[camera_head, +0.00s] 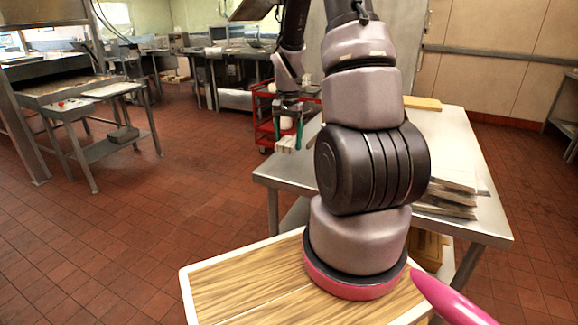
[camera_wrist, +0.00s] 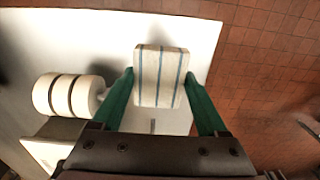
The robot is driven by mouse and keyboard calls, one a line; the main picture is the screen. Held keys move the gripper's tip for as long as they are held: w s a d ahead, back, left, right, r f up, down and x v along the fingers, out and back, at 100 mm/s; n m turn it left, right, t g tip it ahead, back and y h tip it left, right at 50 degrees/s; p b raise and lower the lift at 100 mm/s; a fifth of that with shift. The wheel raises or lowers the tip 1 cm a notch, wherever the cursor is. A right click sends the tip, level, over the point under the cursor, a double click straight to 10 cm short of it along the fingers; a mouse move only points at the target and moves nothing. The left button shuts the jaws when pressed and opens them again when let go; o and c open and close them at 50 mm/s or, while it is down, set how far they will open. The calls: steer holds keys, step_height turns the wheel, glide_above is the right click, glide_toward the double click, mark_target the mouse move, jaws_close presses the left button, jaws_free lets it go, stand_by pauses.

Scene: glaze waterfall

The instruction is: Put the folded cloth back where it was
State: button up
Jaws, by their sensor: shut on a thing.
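The folded cloth (camera_wrist: 160,72) is white with blue stripes. In the wrist view it sits between the two green fingers of my gripper (camera_wrist: 158,82), which is shut on it. In the head view my gripper (camera_head: 287,125) points down with the pale cloth (camera_head: 288,143) at its fingertips. The cloth appears near the far left edge of the steel table (camera_head: 285,173). In the wrist view it overlaps the pale tabletop (camera_wrist: 105,30), close to the edge beside the floor. I cannot tell its exact height above the table.
A cream cylindrical thing with dark bands (camera_wrist: 70,95) is left of my gripper in the wrist view. A stack of flat items (camera_head: 447,195) lies on the table's right side, and a yellowish board (camera_head: 422,103) at its back. A red cart (camera_head: 264,130) stands behind the gripper.

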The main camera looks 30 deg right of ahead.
step_height(320, 180, down, 8)
steer(key=shift+a+r, duration=0.1)
steer(key=shift+r, duration=0.05)
stand_by(0.4)
steer(key=o, duration=1.2)
step_height(320, 180, up, 12)
steer(key=shift+r, duration=0.15)
step_height(320, 180, up, 8)
steer(key=n+t, duration=0.1)
steer(key=t, duration=0.1)
glide_above(287, 170)
steer(key=s+a, duration=0.2)
steer(key=a, duration=0.1)
steer(key=s+a+r+n+t, duration=0.1)
steer(key=s+a+r, duration=0.2)
steer(key=s+r, duration=0.2)
steer(key=s+a+r+n+t+y, duration=0.1)
steer(key=s+a+r+n+t, duration=0.1)
steer(key=s+r, duration=0.4)
steer(key=s+a+r+n+t+y, duration=0.1)
steer(key=s+a+r+n+t, duration=0.1)
steer(key=s+a+r, duration=0.3)
steer(key=shift+s+r, duration=0.45)
steer(key=shift+s, duration=0.25)
